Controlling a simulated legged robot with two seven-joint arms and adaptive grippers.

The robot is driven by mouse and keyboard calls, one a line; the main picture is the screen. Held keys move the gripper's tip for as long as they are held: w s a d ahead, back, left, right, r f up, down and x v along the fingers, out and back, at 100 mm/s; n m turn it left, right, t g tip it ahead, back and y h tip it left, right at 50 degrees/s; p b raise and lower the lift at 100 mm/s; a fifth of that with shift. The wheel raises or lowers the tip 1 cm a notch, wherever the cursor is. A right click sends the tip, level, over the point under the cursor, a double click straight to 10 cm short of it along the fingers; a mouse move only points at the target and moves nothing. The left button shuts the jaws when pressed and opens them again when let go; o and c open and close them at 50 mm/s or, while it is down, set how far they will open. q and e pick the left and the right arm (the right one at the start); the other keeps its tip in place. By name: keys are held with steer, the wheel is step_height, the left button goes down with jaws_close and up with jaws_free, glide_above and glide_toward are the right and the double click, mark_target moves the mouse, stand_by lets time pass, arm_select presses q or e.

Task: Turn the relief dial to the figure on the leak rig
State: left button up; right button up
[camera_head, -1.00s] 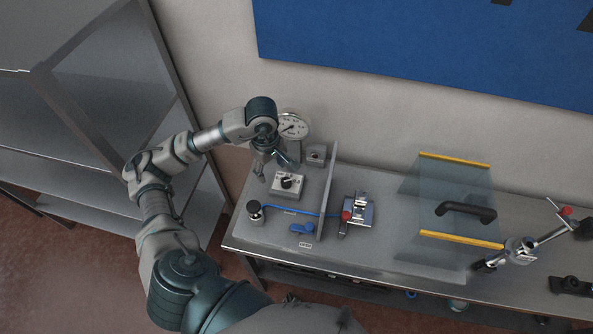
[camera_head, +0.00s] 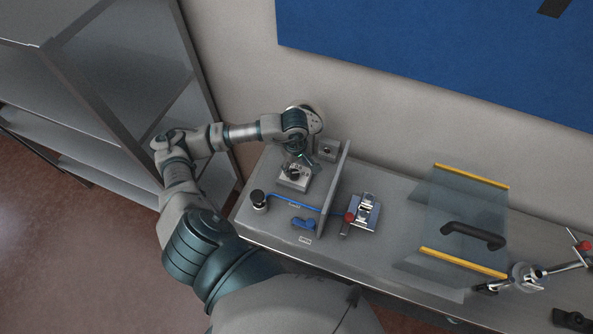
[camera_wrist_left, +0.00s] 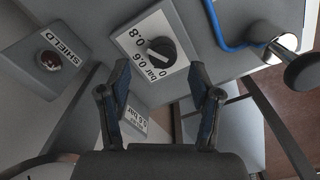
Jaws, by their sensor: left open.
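The relief dial is a black knob (camera_wrist_left: 161,48) with a pale pointer mark on a white plate. The plate (camera_wrist_left: 143,38) has printed figures, with 0.8 and 0.6 bar readable; the exact setting is hard to tell. In the head view the dial box (camera_head: 292,184) sits at the bench's left end, partly covered by my left gripper (camera_head: 296,163). In the left wrist view my gripper (camera_wrist_left: 160,82) is open and empty, its two fingers apart, with the knob ahead between the fingertip lines. Contact is not visible. My right gripper is out of view.
A SHIELD box (camera_wrist_left: 52,60) stands beside the dial, near an upright panel (camera_head: 336,178). A round gauge (camera_head: 315,117) is partly hidden behind my arm. A blue tube (camera_head: 297,204) runs from a black-topped cylinder (camera_head: 259,200). A clear cover (camera_head: 462,205) with a black handle stands right.

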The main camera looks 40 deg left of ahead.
mark_target(294, 173)
arm_select(q)
steer(key=f, duration=0.2)
steer(key=a+f, duration=0.1)
steer(key=f, duration=0.1)
steer(key=shift+f, duration=0.25)
steer(key=shift+a+f, duration=0.45)
steer(key=shift+f, duration=0.2)
steer(key=shift+d+r, duration=0.1)
steer(key=shift+d, duration=0.25)
steer(key=shift+d+r, duration=0.1)
steer(key=shift+d, duration=0.25)
steer(key=c, duration=1.1)
steer(key=shift+c, duration=0.2)
steer(key=shift+a, duration=0.2)
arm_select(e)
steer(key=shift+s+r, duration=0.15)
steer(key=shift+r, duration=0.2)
